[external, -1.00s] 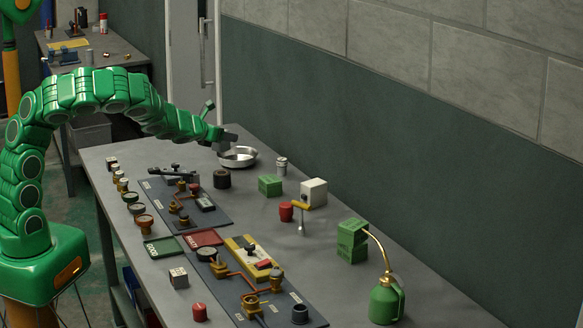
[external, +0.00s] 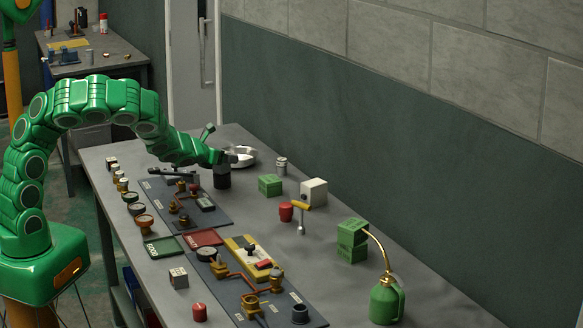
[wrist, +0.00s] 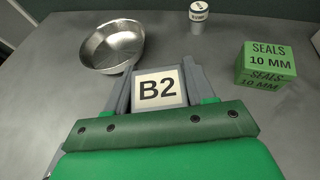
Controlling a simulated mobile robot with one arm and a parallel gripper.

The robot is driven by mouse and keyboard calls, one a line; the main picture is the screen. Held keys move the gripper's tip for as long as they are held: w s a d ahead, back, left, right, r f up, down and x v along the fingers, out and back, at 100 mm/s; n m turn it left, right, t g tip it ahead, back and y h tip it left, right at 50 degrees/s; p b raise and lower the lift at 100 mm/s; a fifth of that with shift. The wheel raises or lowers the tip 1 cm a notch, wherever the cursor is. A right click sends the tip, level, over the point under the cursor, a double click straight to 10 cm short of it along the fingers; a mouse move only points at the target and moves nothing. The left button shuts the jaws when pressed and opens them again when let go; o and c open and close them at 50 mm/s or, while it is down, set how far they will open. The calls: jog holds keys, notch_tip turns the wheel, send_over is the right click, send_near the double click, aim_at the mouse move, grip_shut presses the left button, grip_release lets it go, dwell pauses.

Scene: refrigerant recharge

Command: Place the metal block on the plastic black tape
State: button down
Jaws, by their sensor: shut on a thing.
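The metal block (wrist: 159,88), grey with a white "B2" label on top, sits between the fingers of my gripper (wrist: 158,76) in the wrist view. The gripper is shut on it. In the external view my gripper (external: 226,158) is right over the black tape (external: 222,179), a short dark cylinder on the bench. The block is hard to make out there. I cannot tell whether it touches the tape. The tape is hidden in the wrist view, below the block and gripper.
A silver bowl (external: 243,156) stands just behind the gripper. A small canister (external: 281,163), green seals box (external: 270,185) and white box (external: 313,192) are to the right. A dark panel with fittings (external: 185,205) lies in front. Bench between the canister and bowl is clear.

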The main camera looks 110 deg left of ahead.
jog(key=shift+f, duration=0.1)
dwell(0.3)
jog(key=shift+c, duration=2)
grip_release()
jog(key=shift+d, duration=0.25)
jog(key=v, duration=1.1)
jog(key=shift+r, duration=0.35)
jog(key=shift+s+d, duration=0.1)
jog(key=shift+d, duration=0.1)
